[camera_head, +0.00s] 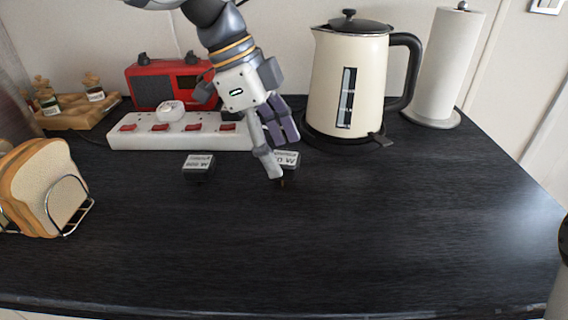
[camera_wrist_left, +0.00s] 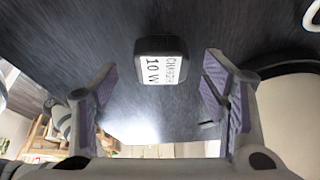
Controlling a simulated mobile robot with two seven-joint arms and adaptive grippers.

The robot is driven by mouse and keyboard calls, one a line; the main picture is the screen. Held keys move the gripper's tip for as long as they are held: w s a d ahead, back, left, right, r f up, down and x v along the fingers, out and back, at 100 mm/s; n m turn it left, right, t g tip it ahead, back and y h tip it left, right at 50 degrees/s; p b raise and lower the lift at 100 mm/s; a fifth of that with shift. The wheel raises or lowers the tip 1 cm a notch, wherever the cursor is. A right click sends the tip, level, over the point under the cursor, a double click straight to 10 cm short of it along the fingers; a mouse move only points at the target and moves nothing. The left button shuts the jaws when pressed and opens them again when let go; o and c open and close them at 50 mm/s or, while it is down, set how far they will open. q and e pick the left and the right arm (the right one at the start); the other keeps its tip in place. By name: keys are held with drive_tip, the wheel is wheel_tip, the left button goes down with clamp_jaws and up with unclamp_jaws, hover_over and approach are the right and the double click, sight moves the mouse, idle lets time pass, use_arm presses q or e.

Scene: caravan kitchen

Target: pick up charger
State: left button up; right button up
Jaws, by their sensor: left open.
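A small black charger with a white label (camera_head: 290,158) lies on the dark worktop, partly hidden behind a finger of my left gripper (camera_head: 279,150). In the left wrist view, a black charger (camera_wrist_left: 160,62) labelled "CHARGER 10 W" shows between and beyond the two spread fingers. The fingers are open and nothing is held; I cannot tell whether one touches the charger. A second black block with a white label (camera_head: 198,166) lies to the left on the worktop. Its print is too small to read surely.
A white power strip (camera_head: 180,143) with red switches and a red radio (camera_head: 160,84) stand behind. A cream kettle (camera_head: 345,85) is close on the right, with a paper towel roll (camera_head: 447,65) beyond. A toast rack (camera_head: 70,207) with bread stands left. The front worktop is clear.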

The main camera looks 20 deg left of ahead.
use_arm(q)
drive_tip(key=x, duration=0.2)
drive_tip(key=shift+d+f, duration=0.15)
drive_tip(key=shift+f, duration=0.1)
drive_tip(key=c, duration=1.3)
drive_tip(key=shift+o, duration=0.2)
drive_tip(key=shift+w+r, duration=0.1)
